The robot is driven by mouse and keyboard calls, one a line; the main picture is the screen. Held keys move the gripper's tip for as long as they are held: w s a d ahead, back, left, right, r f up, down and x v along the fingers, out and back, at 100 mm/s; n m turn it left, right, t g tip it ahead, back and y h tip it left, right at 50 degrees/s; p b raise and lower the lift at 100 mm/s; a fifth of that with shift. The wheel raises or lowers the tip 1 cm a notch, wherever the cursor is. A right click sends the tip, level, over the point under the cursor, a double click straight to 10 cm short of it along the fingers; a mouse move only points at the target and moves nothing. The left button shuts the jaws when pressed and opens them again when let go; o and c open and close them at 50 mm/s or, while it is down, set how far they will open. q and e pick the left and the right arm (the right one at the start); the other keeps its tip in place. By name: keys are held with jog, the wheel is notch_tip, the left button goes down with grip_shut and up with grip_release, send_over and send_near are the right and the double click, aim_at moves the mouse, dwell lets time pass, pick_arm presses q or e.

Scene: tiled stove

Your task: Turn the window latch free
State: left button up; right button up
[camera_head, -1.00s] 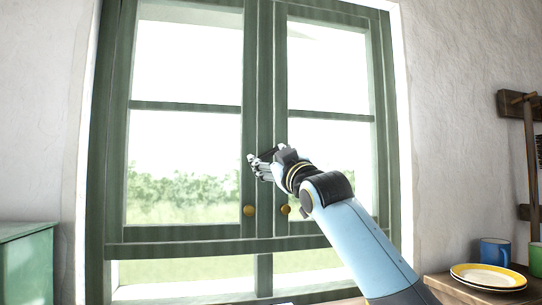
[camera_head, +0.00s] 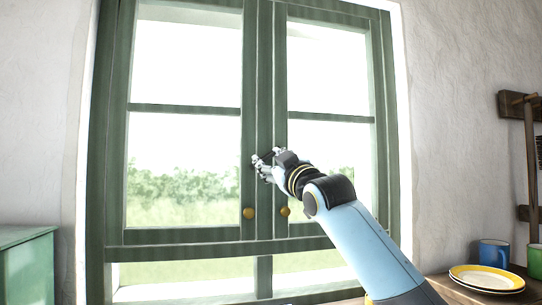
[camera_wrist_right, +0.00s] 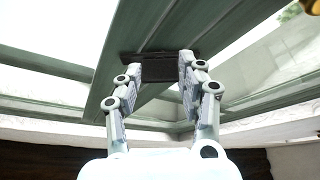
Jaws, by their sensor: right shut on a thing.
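The green window (camera_head: 265,110) has two shut sashes that meet at a middle post. My right gripper (camera_head: 262,166) is at this post, above the two brass knobs. In the right wrist view, the dark latch (camera_wrist_right: 160,68) sits across the green post, between the fingertips of my right gripper (camera_wrist_right: 158,78). The gripper is shut on the latch. In the head view, the gripper hides most of the latch, so its exact angle is hard to tell. My left gripper is not in view.
Two brass knobs (camera_head: 249,213) sit low on the sashes. At the lower right, plates (camera_head: 487,279), a blue mug (camera_head: 494,253) and a green mug (camera_head: 535,260) stand on a wooden surface. A green cabinet (camera_head: 27,265) is at the lower left.

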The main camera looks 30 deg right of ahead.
jog(key=n+p, duration=0.1)
jog(key=n+y+p, duration=0.1)
jog(key=n+p, duration=0.1)
jog(key=shift+d+r+g+y, duration=0.1)
jog(key=shift+r+g+y, duration=0.15)
jog(key=shift+g+y, duration=0.05)
jog(key=shift+n, duration=0.5)
jog(key=n+g, duration=0.1)
jog(key=n, duration=0.1)
jog(key=n+g+y, duration=0.1)
jog(key=n, duration=0.2)
jog(key=shift+d+y+p, duration=0.1)
jog(key=shift+y+p, duration=0.2)
jog(key=shift+p, duration=0.05)
jog(key=shift+n+g+p, duration=0.45)
jog(key=shift+n+g, duration=0.25)
jog(key=shift+n, duration=1.2)
jog(key=o, duration=1.2)
jog(key=shift+c, duration=0.2)
jog(key=s+d, duration=0.1)
jog(key=s, duration=1.1)
jog(key=shift+d, duration=0.3)
